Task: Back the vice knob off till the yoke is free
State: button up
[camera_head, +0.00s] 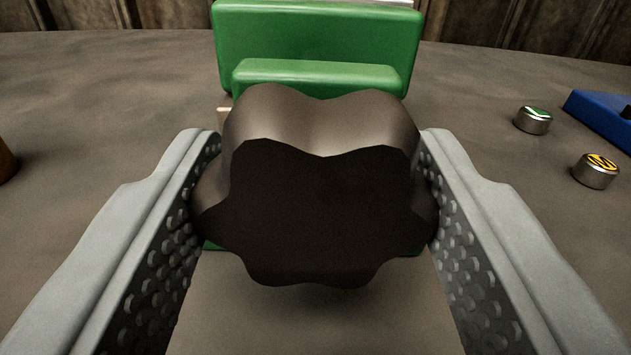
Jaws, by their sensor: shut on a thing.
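The vice knob (315,215) is a dark, lobed knob that fills the middle of the head camera view. My gripper (315,190) is shut on it, with one grey studded finger against its left side and the other against its right side. The green vice (318,45) stands right behind the knob, with a lower green block in front of a taller one. The knob hides the lower front of the vice. I cannot make out the yoke; only a small pale edge shows above the vice at the top of the view.
The vice stands on a mottled grey-brown surface (110,85). At the right are a metal button with a green and white top (533,120), one with a yellow and black top (596,170), and a blue object (603,115). A brown thing (6,162) shows at the left edge.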

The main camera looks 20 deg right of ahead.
jog(key=shift+n, duration=2.5)
jog(key=o, duration=1)
jog(key=shift+c, duration=0.2)
jog(key=v, duration=1.7)
jog(key=shift+s, duration=0.25)
